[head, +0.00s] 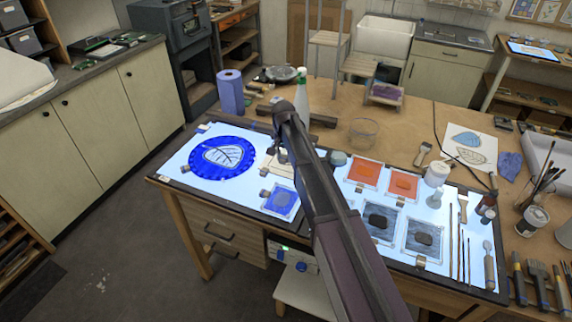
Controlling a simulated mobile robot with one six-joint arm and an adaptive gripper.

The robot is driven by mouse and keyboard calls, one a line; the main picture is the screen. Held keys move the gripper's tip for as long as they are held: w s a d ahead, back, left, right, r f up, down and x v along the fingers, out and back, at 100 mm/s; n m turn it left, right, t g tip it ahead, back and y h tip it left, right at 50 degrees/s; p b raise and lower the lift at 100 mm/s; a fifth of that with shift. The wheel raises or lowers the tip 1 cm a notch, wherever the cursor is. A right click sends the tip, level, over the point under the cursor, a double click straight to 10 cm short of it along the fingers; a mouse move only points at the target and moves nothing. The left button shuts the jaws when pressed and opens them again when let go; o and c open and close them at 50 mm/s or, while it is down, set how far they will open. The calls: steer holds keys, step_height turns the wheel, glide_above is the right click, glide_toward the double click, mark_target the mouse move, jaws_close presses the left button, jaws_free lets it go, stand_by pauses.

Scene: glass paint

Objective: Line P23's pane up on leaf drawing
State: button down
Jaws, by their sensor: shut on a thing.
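A round blue pane (198,170) lies on the lit table top at the left, with a leaf drawing (228,156) showing in its pale middle. My gripper (280,154) is low over the lit top, just right of the blue round, and my arm hides much of it. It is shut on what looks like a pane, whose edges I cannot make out. A pale sheet with brownish lines (271,166) shows beside the gripper, partly covered. I cannot read any label, so I cannot tell which pane is P23's.
A small blue pane (281,200) lies in front of my gripper. Orange panes (364,173) and grey panes (379,222) lie right of my arm. A spray bottle (301,98), glass bowl (363,131) and white jar (437,174) stand nearby. Brushes lie at the right.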

mark_target(284, 172)
stand_by(0.4)
steer(key=shift+f+b, duration=2.4)
steer(key=shift+f+b, duration=0.55)
steer(key=shift+b, duration=0.05)
stand_by(0.9)
steer(key=shift+c, duration=1.7)
jaws_free()
steer(key=shift+r, duration=0.1)
step_height(284, 172, up, 6)
steer(key=p, duration=0.6)
steer(key=shift+s, duration=0.2)
steer(key=s+d, duration=0.1)
steer(key=s, duration=0.4)
steer(key=s+d+n, duration=0.1)
steer(key=s, duration=0.4)
steer(key=s+d+f+n+b, duration=0.1)
steer(key=s, duration=0.3)
steer(key=shift+s+d+f, duration=0.1)
steer(key=shift+s+d, duration=0.3)
